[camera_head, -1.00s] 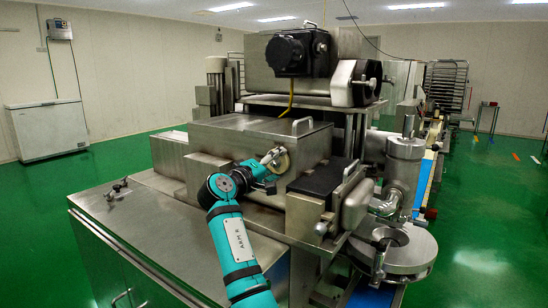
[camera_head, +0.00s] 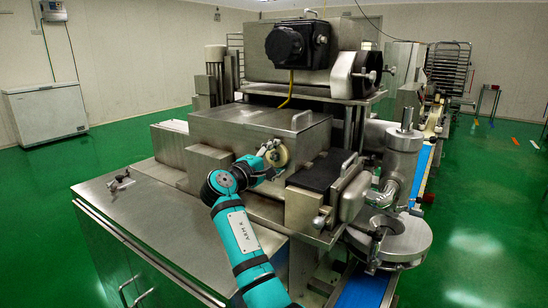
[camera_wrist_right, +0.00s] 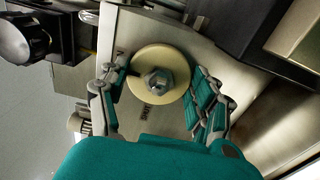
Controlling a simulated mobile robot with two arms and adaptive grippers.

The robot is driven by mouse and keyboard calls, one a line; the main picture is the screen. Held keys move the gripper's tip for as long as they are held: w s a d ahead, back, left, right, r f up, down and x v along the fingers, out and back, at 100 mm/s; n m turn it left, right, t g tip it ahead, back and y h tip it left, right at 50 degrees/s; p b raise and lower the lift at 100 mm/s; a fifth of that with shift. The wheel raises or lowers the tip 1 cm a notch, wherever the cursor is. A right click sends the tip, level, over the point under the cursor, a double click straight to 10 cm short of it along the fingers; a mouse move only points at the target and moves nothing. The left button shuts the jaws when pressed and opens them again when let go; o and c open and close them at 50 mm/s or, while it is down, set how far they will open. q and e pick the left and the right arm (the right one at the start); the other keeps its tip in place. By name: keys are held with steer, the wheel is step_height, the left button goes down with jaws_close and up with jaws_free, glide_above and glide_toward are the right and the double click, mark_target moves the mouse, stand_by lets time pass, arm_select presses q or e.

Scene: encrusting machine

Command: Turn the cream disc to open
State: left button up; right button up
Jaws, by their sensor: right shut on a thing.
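The cream disc (camera_head: 278,155) is a round plate on the front face of the steel box of the machine. In the right wrist view the cream disc (camera_wrist_right: 160,58) shows face-on, with a grey hex nut (camera_wrist_right: 158,81) at its centre. My right gripper (camera_head: 271,158) reaches the disc from the front left. The exact contact of the right-hand finger is hard to see. My left gripper is not in view.
A dark-topped block (camera_head: 318,171) juts out right of the disc. A round steel hopper plate (camera_head: 405,243) stands further right. A flat steel cabinet top (camera_head: 140,218) lies below my right arm.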

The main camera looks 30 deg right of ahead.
steer(key=shift+r, duration=0.1)
steer(key=o, duration=1.2)
steer(key=shift+a, duration=0.1)
steer(key=v, duration=1.1)
steer(key=shift+s+a, duration=0.2)
steer(key=shift+a, duration=0.15)
steer(key=shift+f, duration=0.25)
